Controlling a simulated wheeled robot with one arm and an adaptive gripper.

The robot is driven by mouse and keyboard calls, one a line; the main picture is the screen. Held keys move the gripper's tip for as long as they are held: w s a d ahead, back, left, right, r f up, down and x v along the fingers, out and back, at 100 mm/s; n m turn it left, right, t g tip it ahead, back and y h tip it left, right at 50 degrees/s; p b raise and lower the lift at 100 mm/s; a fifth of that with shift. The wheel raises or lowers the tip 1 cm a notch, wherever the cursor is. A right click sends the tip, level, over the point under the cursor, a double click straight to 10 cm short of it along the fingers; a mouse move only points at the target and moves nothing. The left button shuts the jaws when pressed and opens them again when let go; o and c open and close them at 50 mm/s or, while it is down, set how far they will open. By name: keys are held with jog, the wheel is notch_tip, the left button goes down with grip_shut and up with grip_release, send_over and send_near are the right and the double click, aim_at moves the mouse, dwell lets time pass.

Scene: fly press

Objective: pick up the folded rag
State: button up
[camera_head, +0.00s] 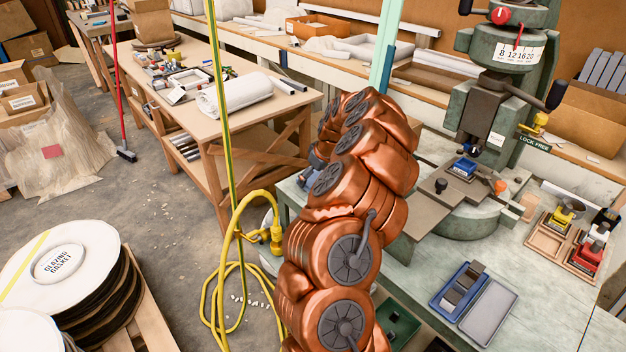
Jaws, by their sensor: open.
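I cannot make out a folded rag for certain. My copper-coloured arm rises through the middle of the view and covers the left part of the green press bench (545,285). My gripper does not show clearly; it is hidden behind my arm's links. A small blue-grey shape (308,179) shows at the arm's left edge, and I cannot tell what it is. A white rolled or bundled sheet (234,95) lies on the wooden table (195,118) behind, apart from my arm.
The green fly press (510,85) stands at the right. An open blue case (461,290), a wooden tray (545,240) and red and yellow gauges lie on its bench.

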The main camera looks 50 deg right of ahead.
aim_at(314, 179)
jog(key=c, duration=0.8)
jog(key=shift+r+b, duration=0.6)
jog(key=shift+r, duration=1.05)
jog(key=shift+s+a+r, duration=0.1)
jog(key=shift+a+r, duration=0.05)
jog(key=s+a+b, duration=0.1)
jog(key=s+a, duration=0.2)
jog(key=a, duration=0.1)
jog(key=s+a+r+b, duration=0.1)
jog(key=s+a, duration=0.2)
jog(key=a, duration=0.1)
jog(key=s+a+b, duration=0.1)
jog(key=s+a, duration=0.2)
jog(key=a, duration=0.1)
jog(key=shift+s+a+r, duration=0.15)
jog(key=shift+s+r, duration=0.1)
jog(key=shift+s, duration=0.05)
